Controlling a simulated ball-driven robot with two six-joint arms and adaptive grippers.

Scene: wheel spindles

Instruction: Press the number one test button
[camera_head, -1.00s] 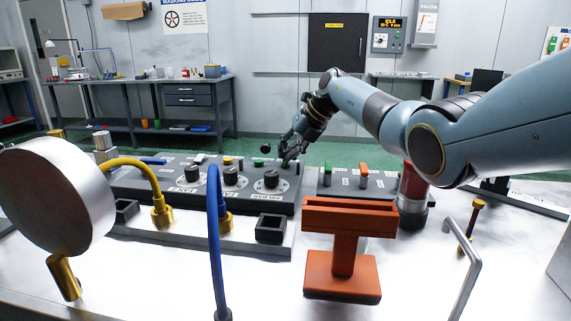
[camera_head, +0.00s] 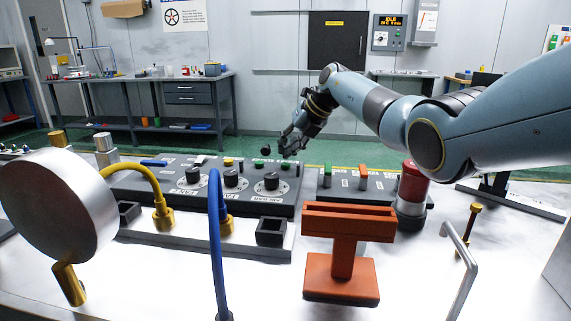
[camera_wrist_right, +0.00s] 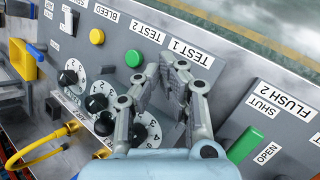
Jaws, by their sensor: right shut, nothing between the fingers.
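The sloped control panel (camera_head: 150,180) stands on the table in the head view. Its TEST 1 label (camera_wrist_right: 190,53) shows in the right wrist view just past my fingertips, but the button belonging to it is hidden behind my fingers there. A green button (camera_wrist_right: 133,58) sits by the TEST 2 label (camera_wrist_right: 147,33). In the head view a green button (camera_head: 285,167) lies just below my right gripper (camera_head: 287,154). The right gripper is shut and empty, and its fingertips (camera_wrist_right: 172,66) are over the panel's TEST 1 area. My left gripper is out of view.
Dials (camera_head: 271,182) line the panel, with a yellow button (camera_wrist_right: 97,36) beside the BLEED label. A second panel with a green lever (camera_wrist_right: 244,145) stands at the right. A blue hose (camera_head: 215,245), round gauge (camera_head: 60,205) and orange T-shaped piece (camera_head: 342,255) stand in front.

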